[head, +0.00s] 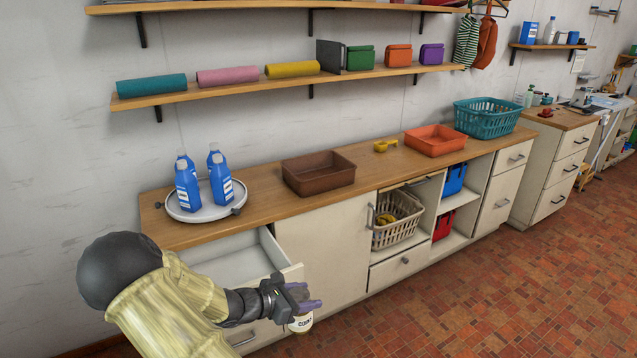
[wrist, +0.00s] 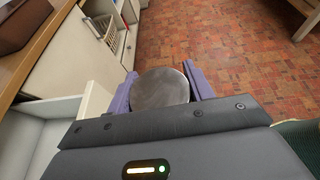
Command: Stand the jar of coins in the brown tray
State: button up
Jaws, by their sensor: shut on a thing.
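My gripper (head: 306,304) is shut on the jar of coins (head: 301,323), low in front of the cabinets beside an open drawer. The jar carries a white label with dark lettering, partly hidden by the fingers. In the wrist view its round grey lid (wrist: 160,89) shows between the two purple fingers. The brown tray (head: 318,182) sits on the wooden counter, up and away from the gripper, and looks empty. A corner of the tray also shows at the top left of the wrist view (wrist: 22,22).
The open drawer (head: 238,267) juts out left of my gripper. On the counter, a round white tray (head: 204,212) with blue bottles stands left of the brown tray; a yellow item (head: 385,146) and an orange tray (head: 435,141) stand right. A shelf (head: 290,82) hangs above.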

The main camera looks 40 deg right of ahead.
jog(key=w+a+f+n+t+b, duration=0.1)
jog(key=w+a+f+n+t, duration=0.3)
jog(key=a+f+n+t, duration=0.4)
jog(key=w+a+f+n+t+y+b, duration=0.2)
jog(key=w+a+f+n+t+y, duration=0.2)
jog(key=w+a+n+t+y, duration=0.55)
jog(key=w+a+r+n+g+y, duration=0.2)
jog(key=w+a+r+n+y, duration=0.15)
jog(key=a+r, duration=0.4)
notch_tip(320, 180, up, 11)
jog(key=s+m+p, duration=0.1)
jog(key=p, duration=1.5)
jog(key=shift+s+r+p, duration=0.2)
jog(key=shift+s+p, duration=0.2)
jog(key=shift+d+f+t, duration=0.1)
jog(key=shift+t, duration=0.15)
